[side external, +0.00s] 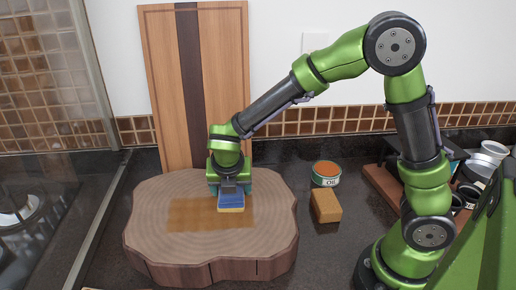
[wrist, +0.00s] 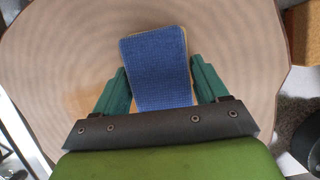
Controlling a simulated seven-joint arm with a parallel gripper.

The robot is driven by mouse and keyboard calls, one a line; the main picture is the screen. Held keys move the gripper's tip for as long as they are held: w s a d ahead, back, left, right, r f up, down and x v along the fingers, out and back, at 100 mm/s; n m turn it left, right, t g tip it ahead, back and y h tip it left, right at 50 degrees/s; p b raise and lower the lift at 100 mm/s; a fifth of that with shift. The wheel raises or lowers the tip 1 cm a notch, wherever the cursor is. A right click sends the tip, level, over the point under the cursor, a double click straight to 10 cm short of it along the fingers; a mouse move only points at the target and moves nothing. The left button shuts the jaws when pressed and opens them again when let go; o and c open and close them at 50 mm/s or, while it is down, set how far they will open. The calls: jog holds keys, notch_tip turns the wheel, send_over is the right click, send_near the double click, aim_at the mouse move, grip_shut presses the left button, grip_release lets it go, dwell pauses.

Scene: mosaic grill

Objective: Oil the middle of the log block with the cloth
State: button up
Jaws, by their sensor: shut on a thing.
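The log block (side external: 210,272) is a thick wood slab with a wavy edge, lying on the dark counter. A darker, rectangular oiled patch (side external: 185,215) covers part of its middle. The cloth (side external: 231,201) is a blue pad with a yellowish underside. My gripper (side external: 230,190) points down and is shut on the cloth, at the right part of the dark patch. The cloth appears to touch the block's top. In the wrist view the blue cloth (wrist: 157,66) sits between the two green fingers (wrist: 158,88), and a little of the dark patch shows at the left.
A striped board (side external: 160,80) leans on the wall behind. Cups and a wooden tray (side external: 385,185) lie at the right. A glass panel edge is at the left.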

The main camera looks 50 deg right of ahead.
aim_at(172, 198)
jog(key=shift+w+a+f, duration=0.15)
jog(key=shift+w+a, duration=1.75)
jog(key=shift+a, duration=0.05)
jog(key=shift+w+a+r, duration=0.2)
jog(key=shift+w+a, duration=0.3)
jog(key=shift+a, duration=0.05)
jog(key=shift+w+a+f, duration=0.15)
jog(key=shift+w+a, duration=2.75)
jog(key=shift+a, duration=0.05)
jog(key=shift+w+a+r, duration=0.15)
jog(key=shift+w+r, duration=0.05)
jog(key=shift+r, duration=0.05)
notch_tip(172, 198, up, 8)
jog(key=shift+f, duration=0.15)
jog(key=shift+s, duration=0.1)
